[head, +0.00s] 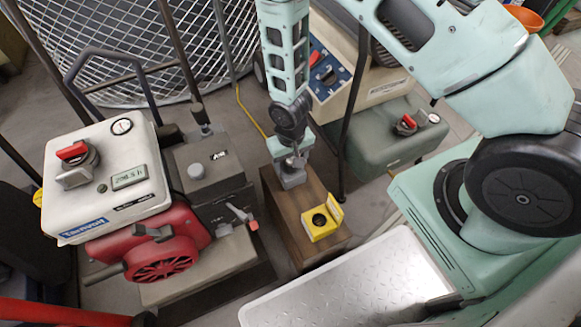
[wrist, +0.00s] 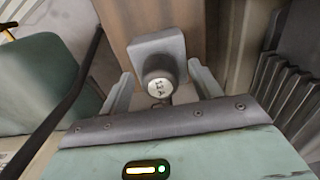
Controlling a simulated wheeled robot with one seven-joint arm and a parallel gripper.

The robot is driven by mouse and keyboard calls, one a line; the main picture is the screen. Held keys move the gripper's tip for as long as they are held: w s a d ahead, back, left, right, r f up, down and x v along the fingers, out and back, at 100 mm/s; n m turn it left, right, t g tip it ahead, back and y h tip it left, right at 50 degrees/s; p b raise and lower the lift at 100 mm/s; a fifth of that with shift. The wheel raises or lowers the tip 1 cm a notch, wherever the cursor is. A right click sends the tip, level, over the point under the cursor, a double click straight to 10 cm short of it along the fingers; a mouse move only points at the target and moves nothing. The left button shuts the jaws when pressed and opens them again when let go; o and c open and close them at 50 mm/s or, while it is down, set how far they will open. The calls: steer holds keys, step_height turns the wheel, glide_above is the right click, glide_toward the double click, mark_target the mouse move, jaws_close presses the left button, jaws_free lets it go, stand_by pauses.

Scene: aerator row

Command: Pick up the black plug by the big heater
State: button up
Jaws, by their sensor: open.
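My gripper (wrist: 160,82) is open over the wooden block; in the head view it (head: 290,155) points down at the block's far end. A dark grey plug-like piece (wrist: 150,50) with a round, marked cap lies between and beyond the fingers in the wrist view. In the head view a grey piece (head: 292,178) shows just under the gripper, partly hidden by it. I cannot tell whether it is the black plug, or whether the fingers touch it. No thing is clearly marked as the big heater.
The wooden block (head: 290,220) also bears a yellow holder (head: 320,219) with a black round centre. A white-and-red machine (head: 108,180) stands at the left, with a dark grey box (head: 208,165) beside it. A green tank (head: 385,140) stands close on the right.

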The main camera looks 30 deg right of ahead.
mark_target(291, 160)
steer(key=c, duration=1.1)
step_height(291, 160, up, 10)
steer(key=p, duration=0.4)
steer(key=shift+f, duration=0.1)
steer(key=shift+f, duration=0.4)
